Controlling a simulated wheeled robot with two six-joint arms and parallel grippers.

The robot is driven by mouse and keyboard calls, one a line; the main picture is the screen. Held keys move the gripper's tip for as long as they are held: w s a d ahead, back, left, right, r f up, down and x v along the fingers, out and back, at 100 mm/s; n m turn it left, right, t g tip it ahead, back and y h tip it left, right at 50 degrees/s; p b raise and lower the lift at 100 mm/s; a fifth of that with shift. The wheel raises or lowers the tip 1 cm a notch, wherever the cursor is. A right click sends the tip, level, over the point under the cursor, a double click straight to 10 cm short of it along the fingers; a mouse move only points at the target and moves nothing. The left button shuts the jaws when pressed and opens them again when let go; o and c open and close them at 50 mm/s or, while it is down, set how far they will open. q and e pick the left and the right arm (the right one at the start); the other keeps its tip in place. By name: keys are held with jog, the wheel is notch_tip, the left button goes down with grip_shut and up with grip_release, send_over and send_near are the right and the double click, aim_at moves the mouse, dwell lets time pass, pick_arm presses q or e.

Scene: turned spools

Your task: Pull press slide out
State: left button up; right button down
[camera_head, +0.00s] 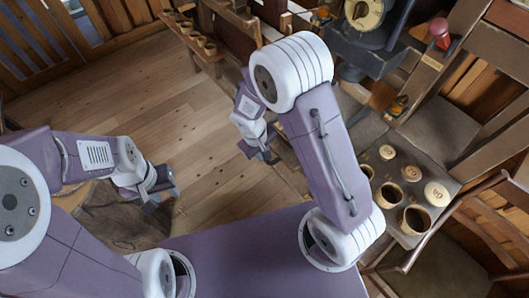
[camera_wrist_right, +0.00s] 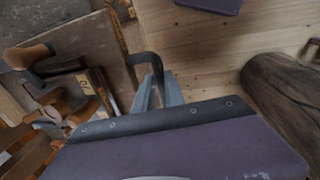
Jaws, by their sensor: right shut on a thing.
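My right gripper (camera_wrist_right: 158,92) is shut on a dark bent handle (camera_wrist_right: 147,58) in the right wrist view. The handle seems to belong to the press slide; I cannot make out the slide's full outline. In the head view my right gripper (camera_head: 264,151) is low beside the workbench, partly hidden by its own wrist, and the handle is not clear there. My left gripper (camera_head: 160,190) is over the floor at left, near a round wooden stump. Its fingers look apart and empty.
A bench with several turned cups (camera_head: 415,218) stands at right. A grey machine with a dial (camera_head: 365,14) is at the top. A wooden stump (camera_head: 112,222) is below my left gripper. A shelf with small pots (camera_head: 190,35) stands at the back. The plank floor (camera_head: 150,110) is clear.

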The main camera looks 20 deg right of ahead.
jog(key=c, duration=1.4)
grip_release()
notch_tip(320, 180, up, 9)
jog(key=a, duration=0.1)
jog(key=shift+s+a, duration=0.25)
jog(key=shift+s, duration=0.05)
